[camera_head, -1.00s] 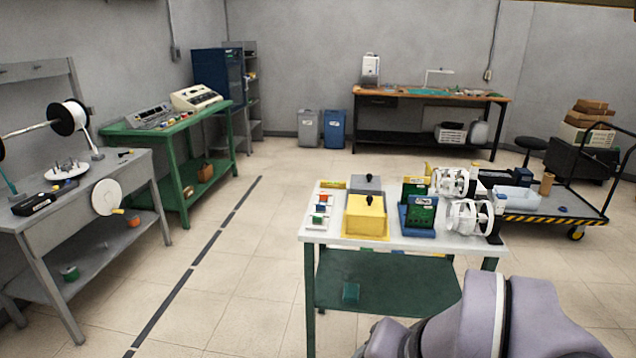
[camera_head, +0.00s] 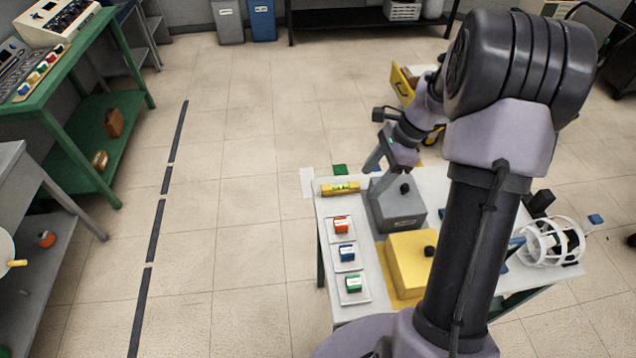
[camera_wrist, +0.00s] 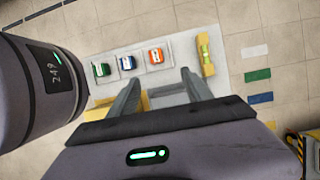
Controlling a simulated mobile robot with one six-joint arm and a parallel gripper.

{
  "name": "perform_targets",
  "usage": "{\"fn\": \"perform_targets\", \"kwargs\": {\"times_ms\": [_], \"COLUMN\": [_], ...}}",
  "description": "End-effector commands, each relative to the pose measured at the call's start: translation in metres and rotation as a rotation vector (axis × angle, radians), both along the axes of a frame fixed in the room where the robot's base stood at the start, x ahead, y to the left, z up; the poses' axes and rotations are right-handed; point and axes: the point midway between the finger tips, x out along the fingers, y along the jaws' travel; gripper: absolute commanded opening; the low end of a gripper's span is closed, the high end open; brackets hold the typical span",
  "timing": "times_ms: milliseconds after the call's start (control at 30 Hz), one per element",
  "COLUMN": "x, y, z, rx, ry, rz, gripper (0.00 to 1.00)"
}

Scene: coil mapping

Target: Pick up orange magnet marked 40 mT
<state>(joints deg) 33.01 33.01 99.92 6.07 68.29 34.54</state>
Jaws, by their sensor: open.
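The orange magnet (camera_head: 341,225) sits on a pale square pad at the left edge of the white table, at the far end of a row of three. A blue magnet (camera_head: 347,252) and a green magnet (camera_head: 353,284) sit on pads nearer to me. In the wrist view the orange magnet (camera_wrist: 156,56) lies beyond my fingertips, with a label too small to read. My gripper (camera_head: 380,179) is open and empty, above the table near the grey box, to the right of and beyond the orange magnet. Its two spread fingers also show in the wrist view (camera_wrist: 161,82).
A grey box (camera_head: 397,207) and a yellow box (camera_head: 408,262), both with black knobs, stand right of the magnets. A yellow spirit level (camera_head: 340,188) lies at the table's far left corner. A white coil frame (camera_head: 549,242) stands at the right.

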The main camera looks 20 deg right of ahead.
Motion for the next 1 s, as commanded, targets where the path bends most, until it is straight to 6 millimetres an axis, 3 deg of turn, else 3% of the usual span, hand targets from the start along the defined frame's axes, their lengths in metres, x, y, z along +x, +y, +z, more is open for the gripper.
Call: {"fn": "perform_targets", "kwargs": {"times_ms": [300, 400, 633, 833, 1000], "x": [0.005, 0.007, 0.008, 0.011, 0.011], "y": [0.033, 0.041, 0.051, 0.068, 0.069], "z": [-0.086, -0.104, -0.124, -0.159, -0.158], "rx": [0.003, 0.002, 0.002, 0.0, 0.0], "ry": [0.005, 0.003, 0.003, 0.002, 0.001], "rz": [0.002, 0.002, 0.001, 0.003, 0.001], "gripper": [0.58, 0.58, 0.58, 0.58, 0.58]}}
